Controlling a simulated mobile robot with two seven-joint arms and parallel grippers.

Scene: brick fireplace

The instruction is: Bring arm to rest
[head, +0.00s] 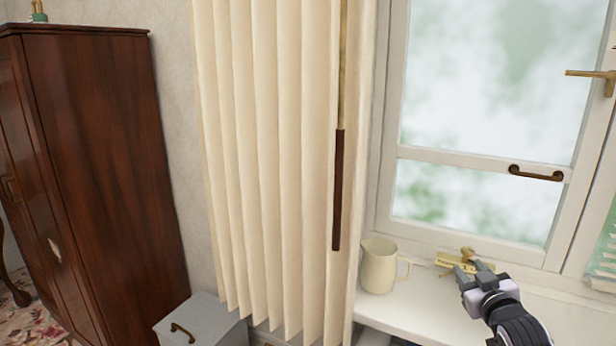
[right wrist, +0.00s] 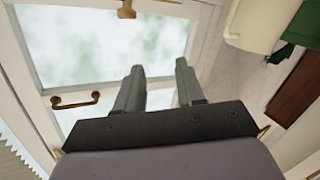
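My right gripper (head: 471,268) is at the lower right of the head view, over the white windowsill (head: 400,317) and to the right of a cream jug (head: 378,268). In the right wrist view its two dark fingers (right wrist: 158,82) stand apart, with only the window showing between them. I see nothing held. A brass window fitting (head: 452,260) lies just behind the fingertips in the head view; I cannot tell whether they touch it. My left gripper is in neither view.
The window (head: 480,80) has a brown handle (head: 536,173) and a brass lever (head: 590,74). A cream curtain (head: 275,150) with a dark-ended rod (head: 338,190) hangs left of the jug. A grey box (head: 205,320) and dark wooden cabinet (head: 105,150) stand farther left.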

